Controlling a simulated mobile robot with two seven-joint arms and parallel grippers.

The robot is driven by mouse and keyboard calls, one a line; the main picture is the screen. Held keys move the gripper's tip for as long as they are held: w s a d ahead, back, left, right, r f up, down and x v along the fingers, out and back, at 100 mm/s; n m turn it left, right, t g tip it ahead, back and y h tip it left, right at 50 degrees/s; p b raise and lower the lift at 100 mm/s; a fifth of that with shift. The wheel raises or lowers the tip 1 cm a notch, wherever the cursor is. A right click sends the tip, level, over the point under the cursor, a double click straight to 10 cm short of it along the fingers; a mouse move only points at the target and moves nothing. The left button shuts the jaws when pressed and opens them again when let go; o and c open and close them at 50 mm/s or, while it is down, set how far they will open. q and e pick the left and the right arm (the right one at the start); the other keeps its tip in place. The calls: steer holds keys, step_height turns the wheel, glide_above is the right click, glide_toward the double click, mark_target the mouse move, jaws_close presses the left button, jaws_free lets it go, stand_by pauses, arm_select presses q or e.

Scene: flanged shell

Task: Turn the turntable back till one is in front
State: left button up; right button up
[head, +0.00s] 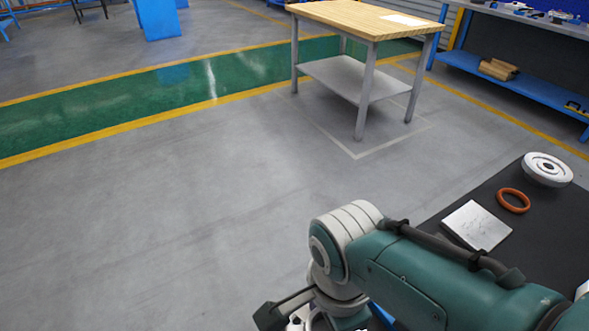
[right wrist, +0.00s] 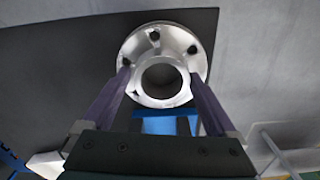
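In the right wrist view, a silver flanged shell (right wrist: 163,42) with a round central bore and several dark bolt holes lies between the two fingers of my right gripper (right wrist: 160,74). The fingers flank its raised hub on both sides and appear to press on it. A blue part (right wrist: 160,125) shows just below the shell; I cannot tell what it belongs to. In the head view, my right gripper (head: 300,317) is mostly cut off at the bottom edge. No turntable can be clearly made out. My left gripper is not in view.
A dark mat (head: 462,205) on the right bears a white round flanged part (head: 547,168), an orange ring (head: 513,201) and a pale square plate (head: 477,227). A wooden-topped table (head: 365,20) stands farther back. The grey floor at left is clear.

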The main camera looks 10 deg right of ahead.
steer(key=shift+w+r, duration=0.1)
steer(key=shift+r+p, duration=0.4)
steer(key=shift+r, duration=0.05)
step_height(320, 180, up, 8)
steer(key=r+p, duration=0.1)
steer(key=p, duration=0.5)
steer(key=s+d+r+n+t, duration=0.3)
steer(key=s+d+r+n, duration=0.85)
steer(key=n, duration=0.55)
step_height(320, 180, up, 35)
steer(key=a+p, duration=0.2)
steer(key=p, duration=3)
steer(key=shift+s+f+n+t, duration=0.15)
steer(key=shift+s+n+t, duration=0.15)
steer(key=shift+s, duration=0.05)
